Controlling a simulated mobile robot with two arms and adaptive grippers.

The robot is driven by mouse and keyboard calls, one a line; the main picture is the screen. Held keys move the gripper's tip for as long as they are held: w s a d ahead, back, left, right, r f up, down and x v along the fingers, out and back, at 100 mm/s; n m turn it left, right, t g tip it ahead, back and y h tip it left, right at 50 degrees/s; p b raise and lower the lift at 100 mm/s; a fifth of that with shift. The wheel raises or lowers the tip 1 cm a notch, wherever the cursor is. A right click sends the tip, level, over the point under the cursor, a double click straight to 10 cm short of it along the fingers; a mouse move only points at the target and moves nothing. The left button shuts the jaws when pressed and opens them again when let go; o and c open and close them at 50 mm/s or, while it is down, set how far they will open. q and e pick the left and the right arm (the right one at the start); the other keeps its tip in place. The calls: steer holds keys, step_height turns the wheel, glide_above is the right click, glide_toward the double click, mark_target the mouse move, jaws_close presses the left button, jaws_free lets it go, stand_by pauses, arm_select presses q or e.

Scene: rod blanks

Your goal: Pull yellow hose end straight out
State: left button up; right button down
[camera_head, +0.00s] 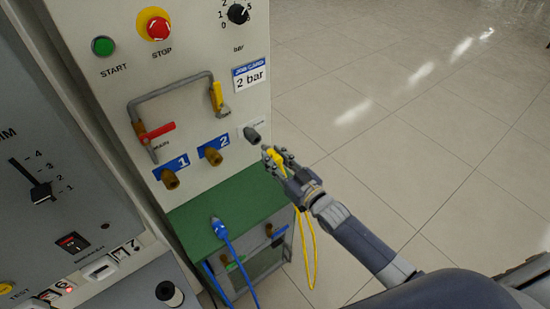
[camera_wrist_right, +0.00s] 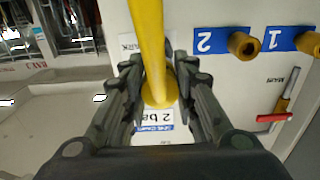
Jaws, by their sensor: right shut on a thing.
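The yellow hose end (camera_wrist_right: 151,45) is between the fingers of my right gripper (camera_wrist_right: 155,66) in the wrist view. In the head view my right gripper (camera_head: 275,158) is shut on it, in front and to the right of the panel. The dark parking stub (camera_head: 252,135) beside the small white label sticks out of the panel just up and left of my fingertips. The hose end seems apart from the stub, but its tip is partly hidden by my fingers. The yellow hose (camera_head: 305,255) hangs in a loop below my wrist. My left gripper is not in view.
Two brass ports, 1 (camera_head: 170,178) and 2 (camera_head: 213,156), sit left of the stub. A blue hose (camera_head: 221,230) stands on the green shelf (camera_head: 245,213) below. Red (camera_head: 157,131) and yellow (camera_head: 216,97) valve handles are above. Open floor lies right.

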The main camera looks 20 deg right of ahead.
steer(key=shift+s, duration=0.1)
steer(key=shift+p+v, duration=0.6)
steer(key=shift+v, duration=0.45)
steer(key=shift+p+v, duration=0.75)
steer(key=shift+v, duration=1.15)
